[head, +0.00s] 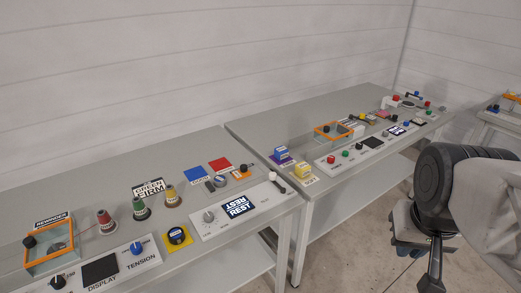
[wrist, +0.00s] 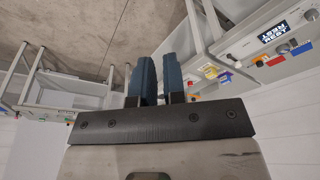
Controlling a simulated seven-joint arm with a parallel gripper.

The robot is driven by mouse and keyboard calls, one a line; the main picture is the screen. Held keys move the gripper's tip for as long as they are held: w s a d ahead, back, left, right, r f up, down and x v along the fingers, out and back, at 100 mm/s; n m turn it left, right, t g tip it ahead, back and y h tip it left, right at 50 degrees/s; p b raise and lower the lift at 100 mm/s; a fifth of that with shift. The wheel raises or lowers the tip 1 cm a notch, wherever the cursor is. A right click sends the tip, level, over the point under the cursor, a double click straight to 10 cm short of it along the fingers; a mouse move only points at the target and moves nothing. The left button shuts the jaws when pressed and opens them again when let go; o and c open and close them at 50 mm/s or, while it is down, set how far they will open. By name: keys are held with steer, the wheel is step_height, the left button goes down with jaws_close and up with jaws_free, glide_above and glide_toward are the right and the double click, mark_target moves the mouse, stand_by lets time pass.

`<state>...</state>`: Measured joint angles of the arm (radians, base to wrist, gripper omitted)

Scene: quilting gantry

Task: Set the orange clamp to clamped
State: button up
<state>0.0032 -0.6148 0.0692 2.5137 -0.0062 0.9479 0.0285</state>
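A small orange piece with a black knob (head: 241,174) sits on the near table in the head view, beside the red pad and above the REST panel. It looks like the orange clamp, but it is too small to tell whether its lever is clamped. A small orange spot (wrist: 258,63) in the wrist view may be the same piece. My gripper (head: 418,262) hangs at the right of the head view, over the floor and far from the clamp. In the wrist view its two dark blue fingers (wrist: 160,78) stand apart with a narrow empty gap.
The near table also holds an orange-framed REWINDER box (head: 50,255), several thread spools (head: 138,209) and a REST display (head: 239,206). A second table beyond carries another orange-framed box (head: 333,132) and many buttons. Bare floor (head: 350,235) lies between the tables and my arm.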

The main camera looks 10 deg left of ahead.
steer(key=shift+m+g+y, duration=0.4)
steer(key=shift+m+g, duration=0.3)
steer(key=w+a+r, duration=0.1)
steer(key=w, duration=0.5)
steer(key=w+a+r, duration=0.2)
steer(key=w, duration=0.3)
steer(key=w+a+r, duration=0.2)
steer(key=w, duration=0.4)
steer(key=shift+w+r, duration=0.1)
steer(key=shift+w, duration=0.25)
jaws_close()
steer(key=w+a+f+m+g, duration=0.1)
steer(key=w+a+f, duration=0.2)
steer(key=w+a, duration=0.6)
steer(key=w+a+f+m+g+y, duration=0.1)
steer(key=w+a+f, duration=0.25)
steer(key=w, duration=1.05)
steer(key=w+a+f+m+g, duration=0.1)
steer(key=w+a+f, duration=0.2)
steer(key=w+a, duration=0.6)
steer(key=w+a+f+m+g, duration=0.1)
steer(key=w+a+f+g, duration=0.1)
steer(key=w+a+f, duration=0.9)
steer(key=shift+w+f+m+y, duration=0.3)
steer(key=shift+w+f, duration=1)
steer(key=shift+f, duration=0.1)
